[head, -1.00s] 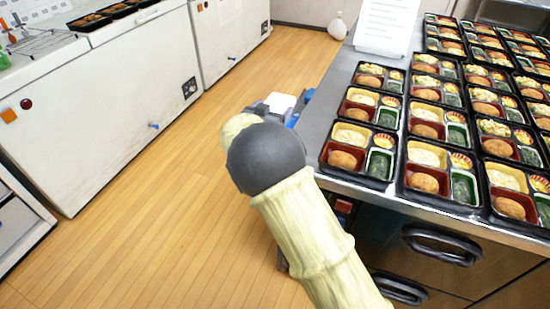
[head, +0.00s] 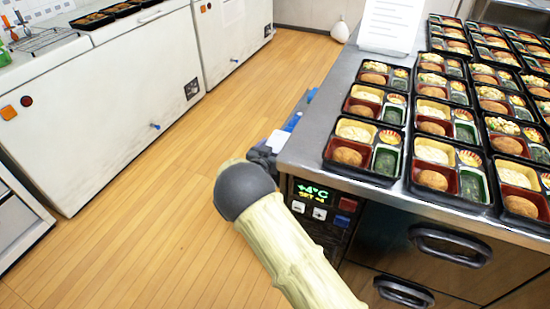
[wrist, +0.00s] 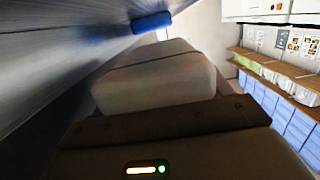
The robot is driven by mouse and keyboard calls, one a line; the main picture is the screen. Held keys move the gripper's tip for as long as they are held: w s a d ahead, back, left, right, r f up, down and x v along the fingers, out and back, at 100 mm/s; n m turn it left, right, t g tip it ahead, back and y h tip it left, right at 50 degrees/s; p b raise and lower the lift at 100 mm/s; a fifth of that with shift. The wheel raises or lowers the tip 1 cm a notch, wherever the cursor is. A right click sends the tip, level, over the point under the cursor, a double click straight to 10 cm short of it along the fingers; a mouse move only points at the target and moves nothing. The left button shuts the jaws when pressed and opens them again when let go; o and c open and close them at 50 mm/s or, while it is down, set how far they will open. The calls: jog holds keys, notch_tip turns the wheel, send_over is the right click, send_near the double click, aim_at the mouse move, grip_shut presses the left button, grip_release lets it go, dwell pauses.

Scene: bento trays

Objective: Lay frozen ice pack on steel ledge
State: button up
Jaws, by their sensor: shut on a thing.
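My gripper (head: 272,146) is low beside the left edge of the steel counter, mostly hidden behind my arm's dark joint and the counter. In the wrist view a pale, rounded white block, the ice pack (wrist: 155,82), fills the space in front of the palm, and my gripper is shut on it. A blue piece shows just beyond the pack; I cannot tell whether it is a fingertip. In the head view a small white patch and blue bits show by the counter edge. The steel ledge (head: 312,128) is the bare strip along the counter's left side, apart from the trays.
Several filled bento trays (head: 347,152) cover the counter to the right of the bare strip. A white sign (head: 390,25) stands at its far end. A control panel (head: 318,199) and drawers are on its front. White freezers (head: 110,105) line the left, with clear wooden floor between.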

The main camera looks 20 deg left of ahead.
jog(key=shift+r, duration=0.1)
jog(key=shift+f+b, duration=0.4)
jog(key=shift+f, duration=1.7)
jog(key=shift+f, duration=0.15)
jog(key=o, duration=1.2)
jog(key=s, duration=0.4)
jog(key=s+r+p, duration=0.1)
jog(key=s, duration=0.3)
jog(key=s+a+r, duration=0.1)
jog(key=s, duration=0.3)
